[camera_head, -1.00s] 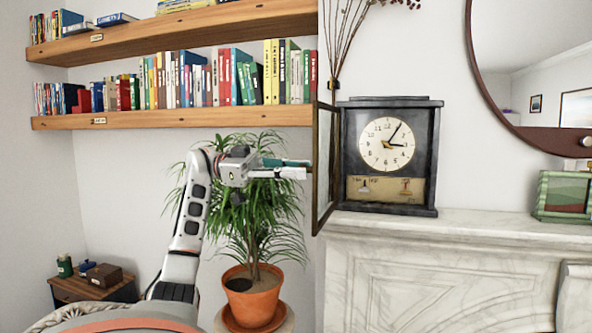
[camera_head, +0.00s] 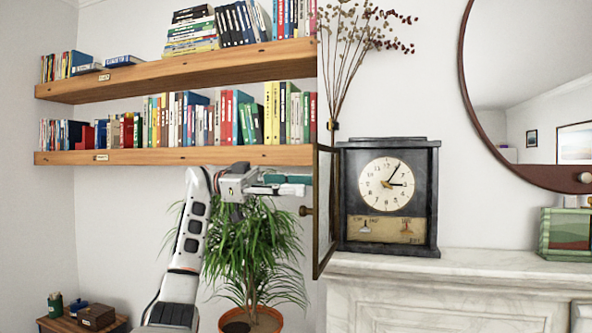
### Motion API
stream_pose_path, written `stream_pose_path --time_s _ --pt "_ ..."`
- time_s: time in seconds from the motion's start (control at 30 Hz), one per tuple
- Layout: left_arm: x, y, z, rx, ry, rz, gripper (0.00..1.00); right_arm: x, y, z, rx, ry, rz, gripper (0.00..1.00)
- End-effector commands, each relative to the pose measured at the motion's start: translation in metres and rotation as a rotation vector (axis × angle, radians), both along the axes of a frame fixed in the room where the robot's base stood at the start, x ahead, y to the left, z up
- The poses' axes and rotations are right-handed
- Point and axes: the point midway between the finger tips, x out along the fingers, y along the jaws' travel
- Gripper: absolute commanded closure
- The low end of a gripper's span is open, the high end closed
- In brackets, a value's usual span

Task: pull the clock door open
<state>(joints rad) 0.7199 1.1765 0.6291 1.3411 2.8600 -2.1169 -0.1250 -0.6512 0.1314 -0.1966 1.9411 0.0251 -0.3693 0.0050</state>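The dark clock (camera_head: 432,200) stands upright on the left end of the mantel, its cream dial and lower panel uncovered. Its framed glass door (camera_head: 323,245) stands open on the clock's left side, swung out and seen nearly edge-on. A small brown knob (camera_head: 305,210) sticks out to the left from the door. My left gripper (camera_head: 303,184) is left of the door, slightly above the knob in the picture, apart from the knob. Its tips end close to the door edge; whether they touch it is unclear, as is the gap between the fingers. My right gripper is out of view.
A potted plant (camera_head: 252,255) stands below and behind my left gripper. Book-filled wooden shelves (camera_head: 215,156) are above it. Dried stems (camera_head: 345,60) rise behind the clock.

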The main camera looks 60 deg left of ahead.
Motion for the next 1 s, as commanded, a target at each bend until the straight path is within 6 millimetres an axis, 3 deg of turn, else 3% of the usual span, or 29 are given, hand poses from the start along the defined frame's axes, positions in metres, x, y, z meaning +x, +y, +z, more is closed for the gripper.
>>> stream_pose_path --time_s 0.13,0.4,0.87,1.0 --pt "-0.001 0.001 0.018 0.0 -0.004 0.003 0.66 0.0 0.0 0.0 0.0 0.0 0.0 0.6" --pt "0.0 0.0 0.035 0.001 -0.001 0.0 0.66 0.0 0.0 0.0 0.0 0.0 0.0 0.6" --pt "0.0 0.0 0.04 0.001 0.002 0.002 0.66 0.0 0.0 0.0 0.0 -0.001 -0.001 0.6" --pt "0.002 -0.001 0.037 0.001 0.007 -0.001 1.0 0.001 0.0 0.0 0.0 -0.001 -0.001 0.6"
